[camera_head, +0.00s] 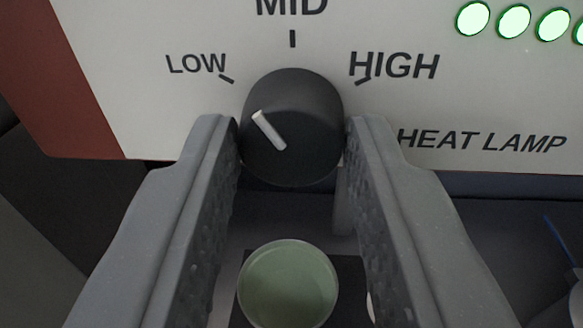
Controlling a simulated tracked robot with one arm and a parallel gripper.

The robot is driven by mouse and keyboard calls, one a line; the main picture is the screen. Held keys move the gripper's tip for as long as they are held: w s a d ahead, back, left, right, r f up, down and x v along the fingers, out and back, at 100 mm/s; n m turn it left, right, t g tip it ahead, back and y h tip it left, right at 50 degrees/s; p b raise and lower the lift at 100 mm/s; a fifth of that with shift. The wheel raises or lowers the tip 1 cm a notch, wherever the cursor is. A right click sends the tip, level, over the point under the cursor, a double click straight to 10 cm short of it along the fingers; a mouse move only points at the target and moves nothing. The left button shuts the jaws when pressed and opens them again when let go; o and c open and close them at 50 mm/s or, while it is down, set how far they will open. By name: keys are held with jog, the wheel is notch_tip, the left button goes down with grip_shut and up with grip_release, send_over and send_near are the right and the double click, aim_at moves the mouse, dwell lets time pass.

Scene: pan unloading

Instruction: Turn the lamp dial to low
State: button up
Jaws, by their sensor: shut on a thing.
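The lamp dial (310,108) is a black round knob on a pale panel with a white pointer line. The pointer tilts up and left, between the LOW and MID marks and more toward LOW. My gripper (291,142) is shut on the dial, with one grey finger against its left side and the other against its right side. The LOW label (196,64) is up-left of the dial, the MID label (291,7) is above it, cut by the frame edge, and the HIGH label (394,66) is up-right.
The panel (150,110) has a red-brown side at left and a HEAT LAMP label (482,140) at right. Several lit green lights (514,21) are at top right. A round green-topped thing (288,284) shows below the dial, between my fingers. The area below the panel is dark.

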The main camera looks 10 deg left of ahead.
jog(key=n, duration=0.2)
jog(key=shift+f+n+b, duration=0.1)
jog(key=shift+n+b, duration=0.2)
jog(key=shift+n+h, duration=0.4)
jog(key=shift+n, duration=0.9)
jog(key=o, duration=1)
jog(key=shift+s, duration=0.1)
jog(key=shift+s, duration=0.25)
jog(key=s, duration=0.4)
jog(key=s+b, duration=0.1)
jog(key=s, duration=0.3)
jog(key=s+r, duration=0.1)
jog(key=s, duration=0.4)
jog(key=shift+d+b, duration=0.3)
